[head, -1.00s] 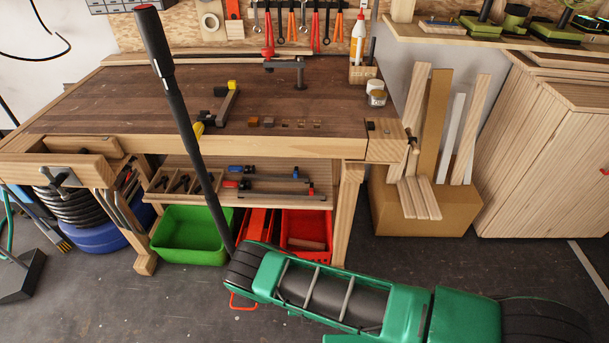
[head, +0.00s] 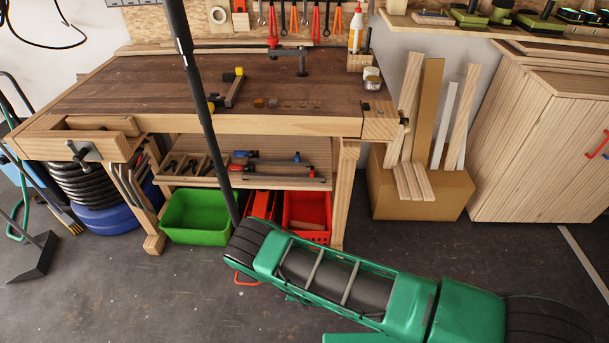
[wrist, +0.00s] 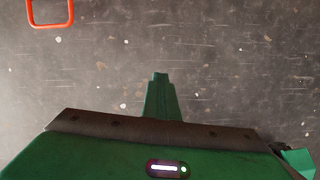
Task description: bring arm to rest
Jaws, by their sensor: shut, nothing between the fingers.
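My gripper (wrist: 160,77) shows in the wrist view as narrow green fingers closed together, with nothing between them. It is over bare dark floor (wrist: 230,70). In the head view my green arm stretches across the lower right, in front of the workbench, and the gripper itself is hidden there.
The wooden workbench (head: 270,124) stands behind my arm. A long black pole (head: 205,130) rises close by my arm's far end. An orange-red loop (wrist: 35,24) lies near my gripper. Green (head: 193,237) and red (head: 310,233) bins sit under the bench.

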